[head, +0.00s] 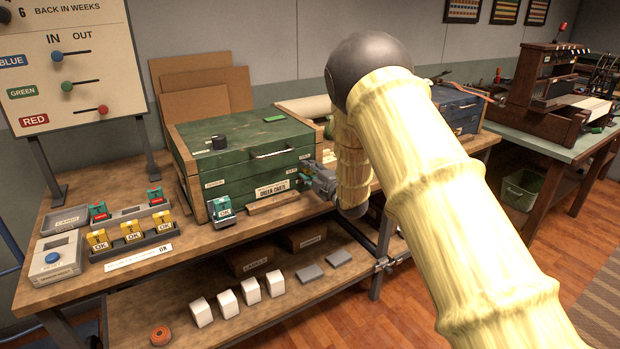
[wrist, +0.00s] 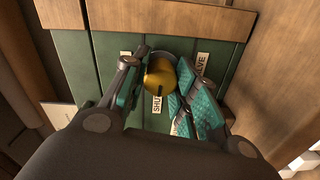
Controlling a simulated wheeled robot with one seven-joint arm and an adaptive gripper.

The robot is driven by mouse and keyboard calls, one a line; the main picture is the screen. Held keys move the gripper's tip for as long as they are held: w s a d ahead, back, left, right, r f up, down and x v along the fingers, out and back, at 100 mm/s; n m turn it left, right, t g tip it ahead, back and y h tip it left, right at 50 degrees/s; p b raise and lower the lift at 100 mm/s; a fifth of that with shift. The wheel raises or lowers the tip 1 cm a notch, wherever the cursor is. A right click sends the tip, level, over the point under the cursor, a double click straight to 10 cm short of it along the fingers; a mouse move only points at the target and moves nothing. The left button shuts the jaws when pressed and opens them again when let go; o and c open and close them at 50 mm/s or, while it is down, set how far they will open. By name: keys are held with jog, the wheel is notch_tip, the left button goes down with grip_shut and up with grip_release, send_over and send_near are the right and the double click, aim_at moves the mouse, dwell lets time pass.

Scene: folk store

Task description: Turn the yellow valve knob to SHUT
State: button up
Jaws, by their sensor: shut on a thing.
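The yellow valve knob (wrist: 160,76) sits on the green plank face of a crate, in the middle of the wrist view. My gripper (wrist: 162,84) is around it, with teal finger pads on its left and right, shut on it. A dark mark on the knob's lower edge faces a label (wrist: 157,104) reading "SHU", its end partly hidden. A "VALVE" label (wrist: 201,63) is at upper right. In the head view my gripper (head: 318,183) is at the right end of the green crate (head: 245,165); the knob is hidden there.
A wooden block (head: 273,202) and a teal tagged piece (head: 222,209) stand in front of the crate. Trays with yellow "OK" pieces (head: 133,232) are at left on the bench. White blocks (head: 251,291) stand on the lower shelf. My arm blocks the bench's right part.

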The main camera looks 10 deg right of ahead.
jog(key=shift+o, duration=0.2)
jog(key=shift+d+n, duration=0.1)
jog(key=shift+n, duration=0.3)
jog(key=shift+c, duration=0.2)
jog(key=o, duration=1.1)
jog(key=shift+c, duration=0.2)
jog(key=v, duration=1.2)
